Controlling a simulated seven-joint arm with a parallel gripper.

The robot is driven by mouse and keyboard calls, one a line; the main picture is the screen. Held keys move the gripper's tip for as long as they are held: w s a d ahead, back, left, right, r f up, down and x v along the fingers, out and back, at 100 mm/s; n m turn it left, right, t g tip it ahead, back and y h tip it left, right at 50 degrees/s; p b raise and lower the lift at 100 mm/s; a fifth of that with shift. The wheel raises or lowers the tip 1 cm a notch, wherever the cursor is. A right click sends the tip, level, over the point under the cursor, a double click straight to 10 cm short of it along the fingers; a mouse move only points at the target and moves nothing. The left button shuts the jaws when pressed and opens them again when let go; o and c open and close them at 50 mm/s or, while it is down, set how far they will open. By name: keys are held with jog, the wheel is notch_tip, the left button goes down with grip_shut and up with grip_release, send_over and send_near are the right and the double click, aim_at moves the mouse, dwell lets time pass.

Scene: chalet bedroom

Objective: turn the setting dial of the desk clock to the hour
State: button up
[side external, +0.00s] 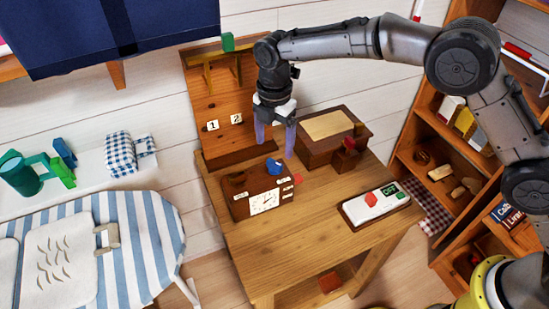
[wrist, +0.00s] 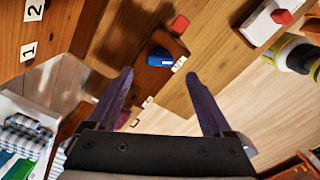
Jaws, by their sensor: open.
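The desk clock (side external: 239,184) is a brown wooden box with a white clock face (side external: 264,202) and small white labels on its front. It stands on the wooden desk (side external: 330,225). A blue knob (side external: 273,166) sits on its top, and a red knob (side external: 297,179) shows at its right end. I cannot tell which one is the setting dial. My gripper (side external: 276,146) is open and empty, pointing down above the clock's back. In the wrist view, the blue knob (wrist: 160,57) lies beyond the open fingers (wrist: 158,79), and a red piece (wrist: 180,24) shows farther off. The clock face is hidden there.
A wooden backboard (side external: 212,105) with number tags stands behind the clock. A wooden box (side external: 315,150) and a small red-topped block (side external: 346,155) stand at the back right. A white switch panel (side external: 375,203) lies at the right. The desk front is clear.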

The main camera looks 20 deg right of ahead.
aim_at(275, 162)
jog(key=shift+f, duration=3.15)
grip_shut()
